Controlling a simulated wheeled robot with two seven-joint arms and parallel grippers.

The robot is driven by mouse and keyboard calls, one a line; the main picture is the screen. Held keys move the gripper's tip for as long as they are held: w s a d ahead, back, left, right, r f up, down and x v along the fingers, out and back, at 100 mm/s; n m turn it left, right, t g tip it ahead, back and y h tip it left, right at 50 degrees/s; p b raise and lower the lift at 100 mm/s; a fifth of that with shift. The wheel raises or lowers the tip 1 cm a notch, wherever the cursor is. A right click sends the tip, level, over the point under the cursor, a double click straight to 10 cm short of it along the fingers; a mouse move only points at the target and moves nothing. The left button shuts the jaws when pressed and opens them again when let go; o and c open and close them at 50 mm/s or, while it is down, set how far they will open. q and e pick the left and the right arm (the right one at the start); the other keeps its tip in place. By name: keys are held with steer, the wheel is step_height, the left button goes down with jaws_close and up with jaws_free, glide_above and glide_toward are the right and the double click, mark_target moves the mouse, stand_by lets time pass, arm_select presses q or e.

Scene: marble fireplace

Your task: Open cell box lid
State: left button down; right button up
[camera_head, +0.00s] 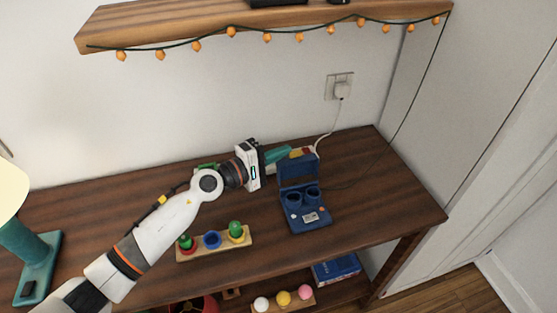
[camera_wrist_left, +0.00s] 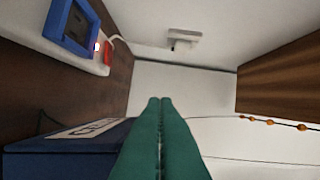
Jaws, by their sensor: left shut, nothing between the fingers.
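The blue cell box (camera_head: 305,218) stands on the dark wooden desk. Its lid (camera_head: 298,170) is raised and stands about upright at the back, so two round wells, a small label and an orange spot show inside. My left gripper (camera_head: 277,153) has teal fingers close together with nothing between them. It is behind and above the lid's top edge in the head view; whether it touches the lid I cannot tell. In the left wrist view the fingers (camera_wrist_left: 160,140) point ahead, with a blue part with white markings (camera_wrist_left: 70,145) beside them. My right gripper is not in view.
A white device with a red part (camera_head: 302,152) sits behind the lid, with a cable to the wall socket (camera_head: 339,86). A wooden holder (camera_head: 215,247) with coloured pieces is left of the box. A shelf (camera_head: 200,22) with string lights hangs above. The desk's right end is clear.

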arm_select(q)
steer(key=shift+s+d+m+b, duration=0.1)
steer(key=shift+s+m+b, duration=0.35)
steer(key=shift+b, duration=0.2)
steer(key=shift+r+h, duration=0.25)
steer(key=shift+h, duration=0.05)
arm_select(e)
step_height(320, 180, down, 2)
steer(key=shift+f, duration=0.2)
